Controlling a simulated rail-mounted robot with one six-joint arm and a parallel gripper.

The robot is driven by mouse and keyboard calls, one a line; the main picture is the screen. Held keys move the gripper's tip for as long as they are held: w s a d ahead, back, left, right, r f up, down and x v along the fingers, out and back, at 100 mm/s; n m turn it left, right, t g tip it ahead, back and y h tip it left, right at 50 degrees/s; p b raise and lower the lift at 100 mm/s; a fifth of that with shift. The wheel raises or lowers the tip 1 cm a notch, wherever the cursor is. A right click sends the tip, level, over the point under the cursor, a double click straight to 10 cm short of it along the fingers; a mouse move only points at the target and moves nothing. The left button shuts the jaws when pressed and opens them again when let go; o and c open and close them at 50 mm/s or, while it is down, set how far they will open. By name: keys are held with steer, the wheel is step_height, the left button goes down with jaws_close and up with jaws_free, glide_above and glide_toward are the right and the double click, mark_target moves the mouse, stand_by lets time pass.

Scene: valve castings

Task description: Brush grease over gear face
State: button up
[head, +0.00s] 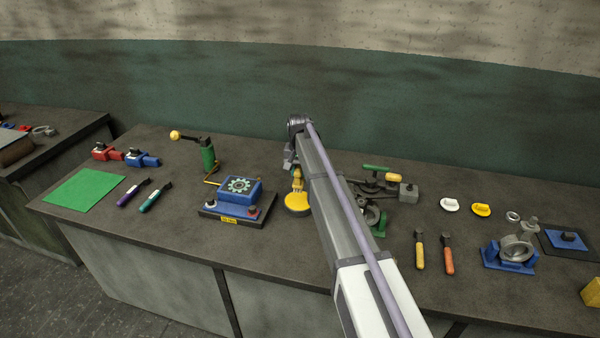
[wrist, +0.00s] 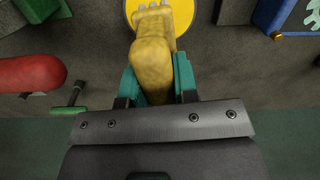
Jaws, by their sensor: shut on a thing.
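My gripper (wrist: 157,82) is shut on a yellow brush-like tool (wrist: 153,62), with a green fingertip on each side of its handle. The tool's pale far end overlaps a round yellow dish (wrist: 183,10) in the wrist view; I cannot tell whether they touch. In the head view the dish (head: 297,204) sits on the bench right of the gear fixture, with the yellow tool (head: 297,180) above it. The gear face (head: 239,185) lies on top of a blue block (head: 240,196). Part of the gear (wrist: 312,18) shows at the wrist view's upper right. My arm hides much of the gripper in the head view.
A green hand pump (head: 207,155) stands behind the gear fixture. A green mat (head: 85,189) and two dark-bladed tools (head: 145,193) lie left. A valve assembly (head: 376,190) stands close right of the dish. Bare bench lies in front of the fixture.

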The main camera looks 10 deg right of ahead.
steer(key=shift+f+b, duration=3.05)
steer(key=shift+f+b, duration=0.5)
steer(key=shift+s, duration=0.1)
step_height(320, 180, up, 7)
steer(key=p, duration=0.7)
steer(key=shift+r, duration=0.1)
